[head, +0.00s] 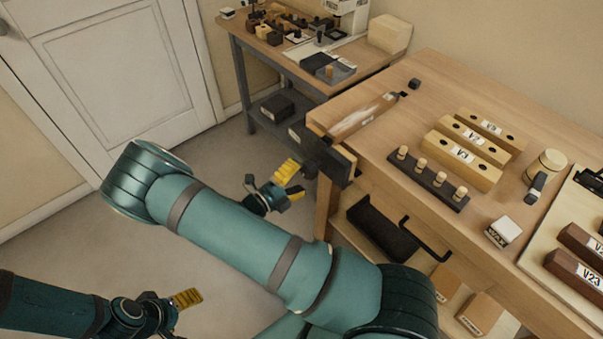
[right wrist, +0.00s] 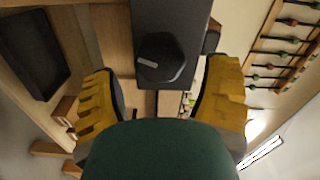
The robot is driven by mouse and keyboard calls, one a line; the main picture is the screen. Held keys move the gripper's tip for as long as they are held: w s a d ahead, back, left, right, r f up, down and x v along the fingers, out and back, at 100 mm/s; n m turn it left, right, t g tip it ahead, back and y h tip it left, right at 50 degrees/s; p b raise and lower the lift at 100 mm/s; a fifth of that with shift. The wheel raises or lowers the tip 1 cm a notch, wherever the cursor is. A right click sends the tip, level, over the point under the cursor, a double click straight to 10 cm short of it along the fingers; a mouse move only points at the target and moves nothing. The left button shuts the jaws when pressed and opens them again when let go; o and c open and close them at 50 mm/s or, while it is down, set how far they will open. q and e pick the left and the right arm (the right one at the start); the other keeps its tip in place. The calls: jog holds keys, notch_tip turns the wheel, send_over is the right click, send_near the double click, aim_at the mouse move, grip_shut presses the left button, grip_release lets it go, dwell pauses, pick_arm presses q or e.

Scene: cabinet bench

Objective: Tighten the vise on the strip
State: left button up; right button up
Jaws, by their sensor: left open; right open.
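The vise (head: 322,152) is a dark block at the left end of the wooden bench. The strip (head: 362,116), pale wood with a whitish patch, lies on the bench top behind the vise jaw; I cannot tell if the jaw touches it. In the right wrist view the vise's dark face (right wrist: 170,15) carries a round black knob (right wrist: 162,58). My right gripper (head: 288,184) is open in front of the vise; its yellow fingers (right wrist: 165,95) stand on either side of the knob, apart from it. My left gripper (head: 180,305) is open and empty over the floor, low left.
The bench (head: 435,85) holds labelled wooden blocks (head: 467,155), a dark peg rack (head: 428,178) and a small white box (head: 503,231). A dark tray (head: 382,228) sits beneath the top. A cluttered side table (head: 300,50) stands behind. The floor left of the bench is free.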

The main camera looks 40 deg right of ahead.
jog(key=shift+s+a, duration=0.2)
jog(key=shift+a, duration=2.35)
